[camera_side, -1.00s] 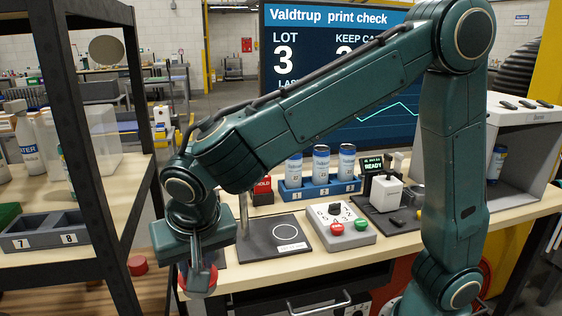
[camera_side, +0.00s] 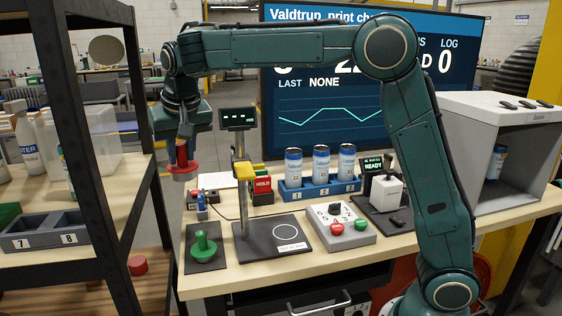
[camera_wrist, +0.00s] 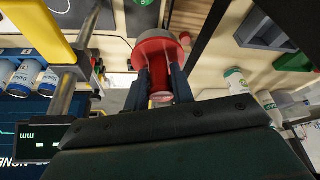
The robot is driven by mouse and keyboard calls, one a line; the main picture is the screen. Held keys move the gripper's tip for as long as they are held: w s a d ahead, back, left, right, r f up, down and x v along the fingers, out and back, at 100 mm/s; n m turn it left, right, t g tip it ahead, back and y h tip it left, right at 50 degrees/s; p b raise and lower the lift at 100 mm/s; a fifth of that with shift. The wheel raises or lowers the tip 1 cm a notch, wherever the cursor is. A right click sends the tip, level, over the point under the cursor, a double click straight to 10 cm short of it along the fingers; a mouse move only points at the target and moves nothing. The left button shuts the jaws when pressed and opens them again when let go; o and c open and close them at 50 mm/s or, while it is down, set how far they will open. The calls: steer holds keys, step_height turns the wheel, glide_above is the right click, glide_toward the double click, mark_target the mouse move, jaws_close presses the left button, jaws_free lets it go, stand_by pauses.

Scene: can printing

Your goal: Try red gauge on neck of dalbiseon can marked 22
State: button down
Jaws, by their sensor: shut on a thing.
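My gripper (camera_side: 184,150) is shut on the red gauge (camera_side: 182,168) and holds it in the air at the left, above the table's left end. In the wrist view my gripper (camera_wrist: 161,84) has its two dark fingers on either side of the stem of the red gauge (camera_wrist: 157,45), with the wide disc beyond them. Three blue-and-white cans stand in a blue rack: a left can (camera_side: 293,163), a middle can (camera_side: 321,161) and a right can (camera_side: 346,160). Their small markings are too small to read surely.
A green gauge (camera_side: 204,243) stands on a dark pad at the table's front left. A post with a small display (camera_side: 238,117) rises beside it. A dark mat with a white circle (camera_side: 262,238) and a button box (camera_side: 340,224) lie to the right. A black-framed shelf (camera_side: 118,270) stands left.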

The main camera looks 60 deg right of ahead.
steer(key=w+d+r, duration=0.3)
steer(key=d+r, duration=0.1)
steer(key=d, duration=0.5)
steer(key=s+d+f, duration=0.1)
steer(key=s+d, duration=0.1)
steer(key=d, duration=0.8)
steer(key=s+d+f, duration=0.1)
steer(key=s+d, duration=0.2)
steer(key=d, duration=0.8)
steer(key=s+d+f+m, duration=0.1)
steer(key=s+d+f, duration=0.1)
steer(key=d, duration=0.9)
steer(key=shift+s, duration=0.4)
steer(key=shift+f, duration=0.1)
steer(key=shift+f, duration=2.75)
steer(key=shift+f, duration=0.65)
steer(key=shift+r, duration=0.2)
step_height(320, 180, up, 7)
steer(key=shift+f, duration=0.15)
